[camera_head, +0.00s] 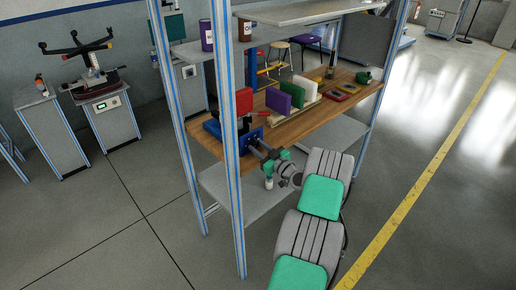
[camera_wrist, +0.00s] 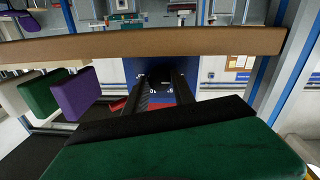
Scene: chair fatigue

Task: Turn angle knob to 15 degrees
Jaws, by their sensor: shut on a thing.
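A blue fixture (camera_head: 252,140) stands at the near left corner of the wooden workbench. My gripper (camera_head: 263,148) reaches its face from the lower right. In the wrist view my two dark fingers (camera_wrist: 168,88) point at the blue fixture (camera_wrist: 183,82), which has small light marks on it. They are shut on a small part at its face, apparently the angle knob.
On the workbench (camera_head: 208,143) stand red (camera_head: 244,103), purple (camera_head: 278,101), green (camera_head: 293,92) and white (camera_head: 309,88) blocks. A blue-edged frame post (camera_head: 230,120) rises close to my gripper. A cabinet with a display (camera_head: 108,120) stands at the left. The floor at right is open.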

